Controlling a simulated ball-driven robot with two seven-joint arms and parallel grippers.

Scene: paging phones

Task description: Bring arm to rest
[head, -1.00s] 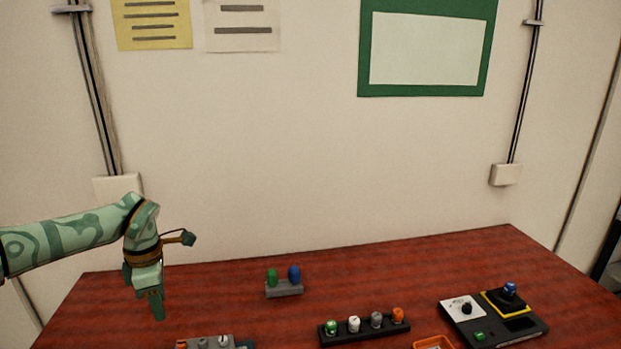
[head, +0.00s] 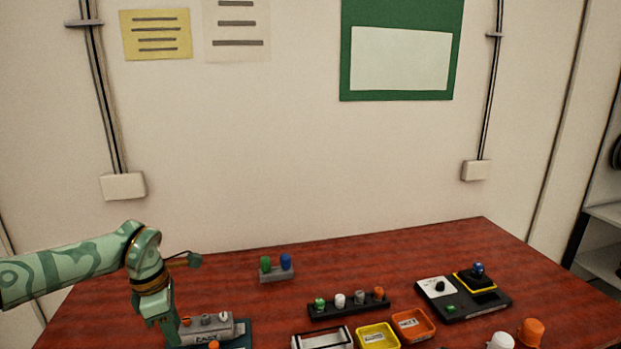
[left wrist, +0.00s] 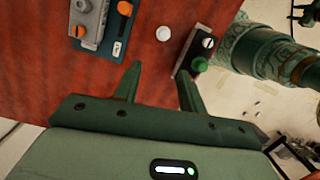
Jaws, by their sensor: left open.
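My left gripper (head: 166,338) hangs downward over the left part of the red table (head: 240,312) in the head view, beside the grey device. In the left wrist view its fingers (left wrist: 155,72) are spread apart with nothing between them. The table surface shows beyond the fingertips. My right gripper is not identifiable in these frames.
A grey device with knobs (head: 208,327) stands close right of the left gripper. A peg block (head: 278,277), a dark knob rack (head: 349,306), yellow (head: 377,337) and orange (head: 413,325) trays and a control panel (head: 465,297) stand further right. Bare table lies between them.

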